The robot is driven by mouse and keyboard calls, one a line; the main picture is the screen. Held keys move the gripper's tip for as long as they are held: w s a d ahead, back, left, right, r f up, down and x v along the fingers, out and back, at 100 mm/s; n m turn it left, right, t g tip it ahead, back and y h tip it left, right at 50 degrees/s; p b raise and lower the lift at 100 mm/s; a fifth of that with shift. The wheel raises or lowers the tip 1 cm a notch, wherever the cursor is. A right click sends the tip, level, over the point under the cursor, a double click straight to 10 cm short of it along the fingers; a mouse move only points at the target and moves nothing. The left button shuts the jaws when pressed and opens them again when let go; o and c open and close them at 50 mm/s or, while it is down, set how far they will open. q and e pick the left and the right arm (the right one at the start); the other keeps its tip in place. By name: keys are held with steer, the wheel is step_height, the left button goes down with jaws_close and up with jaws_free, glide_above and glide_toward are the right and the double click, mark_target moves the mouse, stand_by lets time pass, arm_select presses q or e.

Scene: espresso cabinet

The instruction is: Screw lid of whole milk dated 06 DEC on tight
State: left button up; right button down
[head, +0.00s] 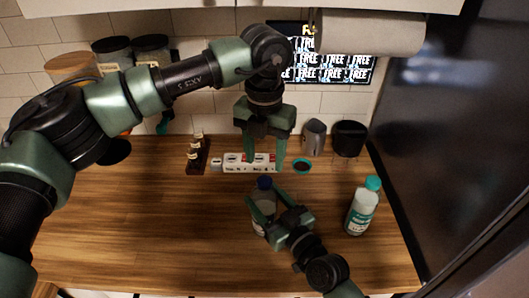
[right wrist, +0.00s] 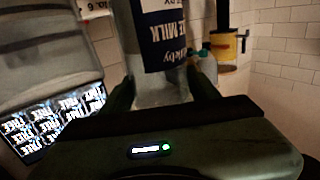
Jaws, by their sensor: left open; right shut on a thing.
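A milk bottle with a dark blue cap (head: 264,183) stands on the wooden counter in the middle of the head view. In the right wrist view the bottle (right wrist: 160,40) shows a dark blue label with MILK upside down; I cannot read a date. My right gripper (head: 266,208) is shut around the bottle's body from the front. My left gripper (head: 265,163) points down with its fingers open and apart, just above or behind the cap. I cannot tell whether it touches the cap. The fingers are empty.
A bottle with a teal cap (head: 364,208) stands to the right. The counter's left side is clear.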

mark_target(264, 179)
arm_select(q)
step_height(264, 179, down, 7)
steer(key=shift+f, duration=0.2)
stand_by(0.3)
jaws_close()
steer(key=m, duration=1.3)
steer(key=shift+f+m, duration=0.1)
steer(key=shift+m, duration=0.2)
